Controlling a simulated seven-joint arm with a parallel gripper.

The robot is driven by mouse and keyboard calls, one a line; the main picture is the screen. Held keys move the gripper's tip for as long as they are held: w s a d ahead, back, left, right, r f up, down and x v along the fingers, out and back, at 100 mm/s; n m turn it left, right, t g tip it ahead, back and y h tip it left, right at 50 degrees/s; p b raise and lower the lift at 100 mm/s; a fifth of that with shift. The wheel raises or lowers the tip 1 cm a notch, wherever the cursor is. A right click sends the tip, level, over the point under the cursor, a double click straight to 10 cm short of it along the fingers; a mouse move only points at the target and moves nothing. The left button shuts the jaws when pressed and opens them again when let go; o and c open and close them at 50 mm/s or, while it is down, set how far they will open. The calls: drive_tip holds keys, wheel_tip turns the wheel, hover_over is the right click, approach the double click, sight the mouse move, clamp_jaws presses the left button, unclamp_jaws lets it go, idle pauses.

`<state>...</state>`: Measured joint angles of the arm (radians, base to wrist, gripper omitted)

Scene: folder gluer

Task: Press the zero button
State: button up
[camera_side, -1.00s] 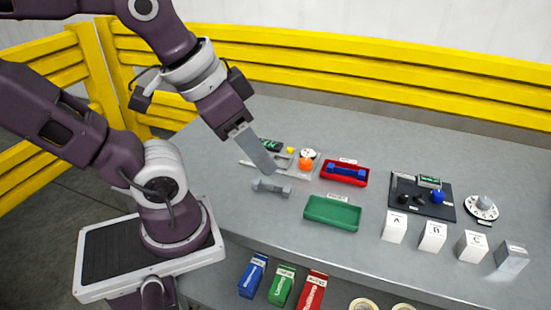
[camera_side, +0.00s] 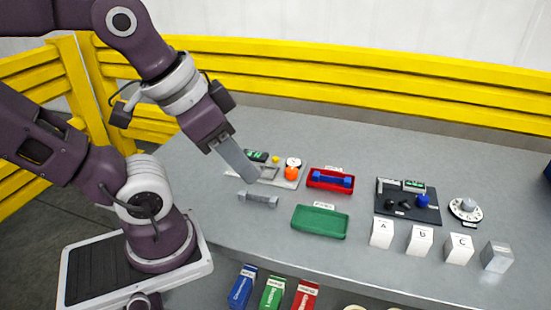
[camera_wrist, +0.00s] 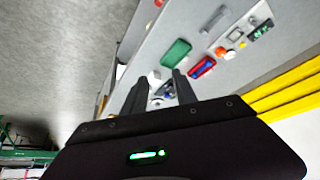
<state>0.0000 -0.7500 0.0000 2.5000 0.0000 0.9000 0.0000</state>
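No button marked zero can be made out at this size. In the side view, a pale panel (camera_side: 285,183) at the left carries a small green display (camera_side: 257,156), a yellow button (camera_side: 275,159), an orange knob (camera_side: 291,173) and a white dial (camera_side: 293,162). A black panel (camera_side: 432,215) at the right has another green display (camera_side: 414,186), a blue knob (camera_side: 422,201) and black knobs. My gripper (camera_side: 250,178) hangs by the left end of the pale panel, hiding part of it. In the wrist view its two fingers (camera_wrist: 160,78) stand apart with nothing between them.
A grey dumbbell-shaped piece (camera_side: 258,199) lies in front of the pale panel. A red tray (camera_side: 315,183) holds a blue piece; a green tray (camera_side: 320,222) looks empty. White blocks A, B and C (camera_side: 420,240), a metal block (camera_side: 497,256) and a round dial (camera_side: 466,209) stand right.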

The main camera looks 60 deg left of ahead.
clamp_jaws()
idle(1.4)
